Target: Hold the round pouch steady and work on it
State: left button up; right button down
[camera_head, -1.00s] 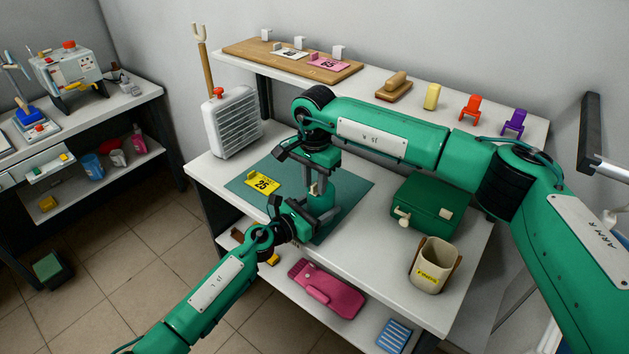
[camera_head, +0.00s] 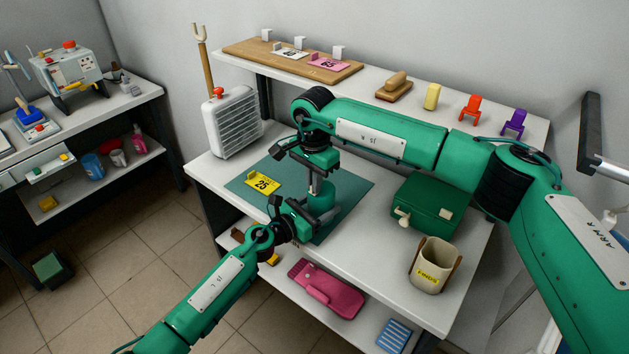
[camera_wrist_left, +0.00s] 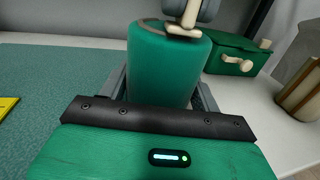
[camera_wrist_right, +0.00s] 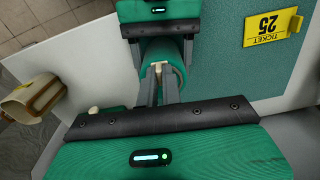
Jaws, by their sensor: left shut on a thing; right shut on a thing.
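The round pouch (camera_head: 321,198) is a green upright cylinder on the teal mat (camera_head: 350,186). It also shows in the left wrist view (camera_wrist_left: 162,68), with a pale toggle (camera_wrist_left: 184,24) at its top. My left gripper (camera_head: 311,210) is shut around the pouch's side from the front left. My right gripper (camera_head: 315,184) reaches down from above, its grey fingers at the pouch's top. In the right wrist view the fingers are close together on the pale toggle (camera_wrist_right: 158,68). The exact contact is partly hidden.
A yellow ticket (camera_head: 263,184) marked 25 lies on the mat. A green box (camera_head: 427,203) with a pale knob and a beige holder (camera_head: 433,266) stand to the right. A white slatted heater-like unit (camera_head: 233,122) stands at the back left. A shelf is above.

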jog(key=m, duration=0.4)
jog(key=shift+w+a, duration=0.3)
jog(key=shift+w, duration=0.1)
jog(key=m, duration=0.3)
jog(key=shift+w+a+m, duration=0.15)
jog(key=shift+w+m, duration=0.25)
jog(key=m, duration=0.1)
jog(key=w+m, duration=0.1)
jog(key=m, duration=0.1)
jog(key=shift+m, duration=0.3)
jog(key=m, duration=0.3)
jog(key=shift+w+m, duration=0.3)
jog(key=shift+w, duration=0.05)
jog(key=m, duration=0.2)
jog(key=d+m, duration=0.1)
jog(key=shift+w+m, duration=0.35)
jog(key=shift+m, duration=0.05)
jog(key=m, duration=0.3)
jog(key=shift+w+d+m, duration=0.25)
jog(key=shift+m, duration=0.05)
jog(key=m, duration=0.3)
jog(key=shift+w+d, duration=0.15)
jog(key=shift+d, duration=0.25)
jog(key=shift+d+m, duration=0.2)
jog(key=shift+m, duration=0.65)
jog(key=shift+d+m, duration=0.15)
jog(key=shift+m, duration=0.7)
